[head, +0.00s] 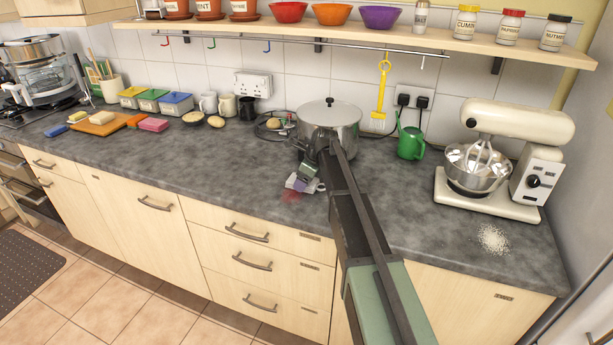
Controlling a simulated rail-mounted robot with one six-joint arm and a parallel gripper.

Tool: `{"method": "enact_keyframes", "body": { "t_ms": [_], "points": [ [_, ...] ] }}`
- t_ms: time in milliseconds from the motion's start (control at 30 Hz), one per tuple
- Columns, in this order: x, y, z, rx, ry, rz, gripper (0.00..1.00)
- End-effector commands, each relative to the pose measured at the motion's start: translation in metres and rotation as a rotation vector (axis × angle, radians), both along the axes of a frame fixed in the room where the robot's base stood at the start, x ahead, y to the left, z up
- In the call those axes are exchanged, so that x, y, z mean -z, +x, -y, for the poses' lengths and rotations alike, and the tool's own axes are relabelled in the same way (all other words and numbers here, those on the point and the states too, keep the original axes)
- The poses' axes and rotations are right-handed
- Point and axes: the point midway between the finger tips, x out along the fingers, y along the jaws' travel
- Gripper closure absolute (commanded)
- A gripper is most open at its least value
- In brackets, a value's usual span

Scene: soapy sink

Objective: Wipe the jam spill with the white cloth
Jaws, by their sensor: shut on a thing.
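The jam spill (291,196) is a small reddish patch on the grey worktop, near its front edge and in front of the steel pot. The white cloth (295,184) lies low at the worktop, beside and partly over the patch. My gripper (303,180) is shut on the cloth and reaches down at the worktop from my arm. The fingertips are small, and the cloth partly hides them. My arm covers the worktop just to the right of the cloth. How much of the patch lies under the cloth cannot be told.
A lidded steel pot (328,122) stands close behind my gripper. A green watering can (411,143) and a cream stand mixer (505,150) stand to the right. White grains (492,239) lie near the front right. The worktop (215,165) left of the cloth is clear.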

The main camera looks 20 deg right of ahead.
Motion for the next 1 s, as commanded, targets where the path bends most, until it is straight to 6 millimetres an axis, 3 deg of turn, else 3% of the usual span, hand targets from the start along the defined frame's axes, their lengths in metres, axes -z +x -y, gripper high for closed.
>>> {"method": "enact_keyframes", "body": {
  "t_ms": [567, 767, 1000],
  "points": [
    [-0.002, -0.031, -0.025, 0.0, 0.002, 0.001, 0.49],
    [-0.002, -0.033, -0.027, 0.001, 0.001, 0.002, 0.49],
    [0.0, -0.052, -0.04, 0.0, 0.002, 0.003, 0.49]
  ]
}}
